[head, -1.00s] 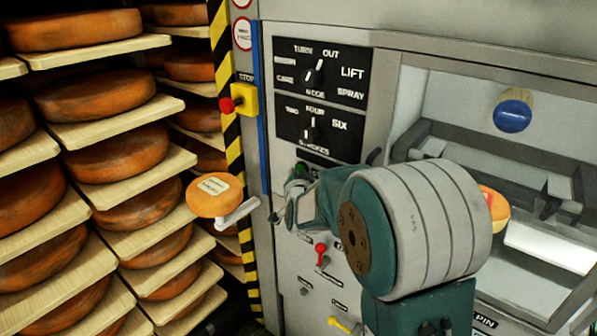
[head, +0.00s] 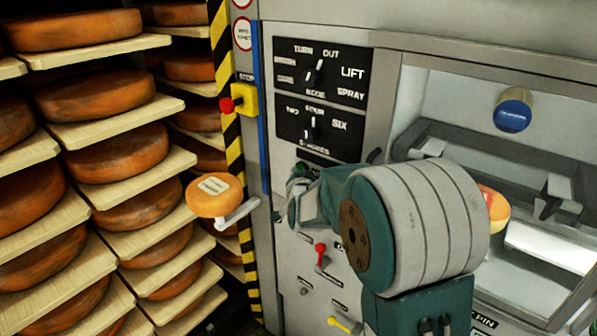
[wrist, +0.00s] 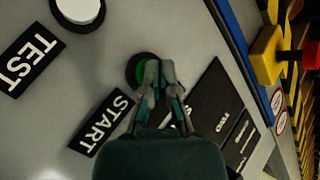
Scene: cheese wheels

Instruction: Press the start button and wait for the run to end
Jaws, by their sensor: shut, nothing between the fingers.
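The green start button (wrist: 135,68) is in a dark round collar on the grey panel in the wrist view, next to a black START label (wrist: 101,122). My gripper (wrist: 159,74) is shut and empty, with its fingertips over the right part of the button. I cannot tell whether they touch it or whether it is pressed in. In the head view my gripper (head: 292,203) is at the panel's left side, below the dial plates, and largely hides the button.
A white TEST button (wrist: 78,12) is nearby. A red stop button (head: 227,104) on a yellow box is up and left. A red toggle (head: 320,252) and a yellow lever (head: 340,324) are below. Cheese shelves (head: 120,110) fill the left.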

